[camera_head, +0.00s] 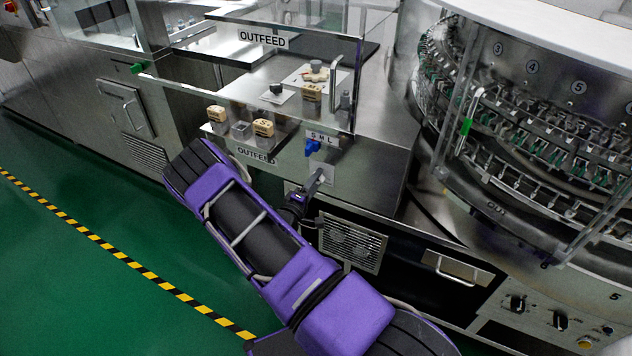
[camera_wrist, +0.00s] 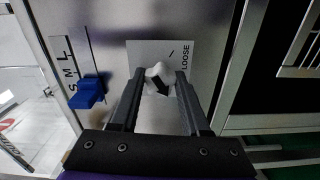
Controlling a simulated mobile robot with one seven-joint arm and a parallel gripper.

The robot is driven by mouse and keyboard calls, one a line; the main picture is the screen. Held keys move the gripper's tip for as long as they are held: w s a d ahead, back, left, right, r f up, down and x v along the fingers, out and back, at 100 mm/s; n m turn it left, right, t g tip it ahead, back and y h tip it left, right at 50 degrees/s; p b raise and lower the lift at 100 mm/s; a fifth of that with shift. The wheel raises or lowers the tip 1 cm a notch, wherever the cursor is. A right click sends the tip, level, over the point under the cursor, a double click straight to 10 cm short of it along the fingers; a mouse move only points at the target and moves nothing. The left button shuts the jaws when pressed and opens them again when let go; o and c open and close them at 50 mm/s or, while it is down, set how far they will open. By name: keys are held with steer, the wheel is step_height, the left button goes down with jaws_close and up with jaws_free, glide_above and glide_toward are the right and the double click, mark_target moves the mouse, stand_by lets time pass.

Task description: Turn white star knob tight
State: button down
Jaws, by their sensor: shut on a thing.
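The white star knob (camera_wrist: 155,71) sits on a pale label plate (camera_wrist: 144,53) on a steel panel in the wrist view. The word LOOSE and a short mark are printed on the plate. My gripper (camera_wrist: 158,80) is shut on the knob, with one dark finger on each side of it. A dark pointer shape shows on the knob's face. In the head view my gripper (camera_head: 314,186) is at the panel below the blue knob, and the white knob is hidden or too small to tell there.
A blue knob (camera_wrist: 86,92) with an S M L label is close to the left of my gripper; it also shows in the head view (camera_head: 312,147). Clear guards marked OUTFEED (camera_head: 263,39) stand above. A vented panel (camera_head: 352,246) is below. Green floor lies left.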

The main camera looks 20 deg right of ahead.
steer(key=shift+a, duration=0.1)
stand_by(0.3)
steer(key=shift+c, duration=1.9)
jaws_free()
steer(key=shift+s, duration=0.1)
steer(key=p+v, duration=0.1)
steer(key=v, duration=1.6)
steer(key=shift+a, duration=0.15)
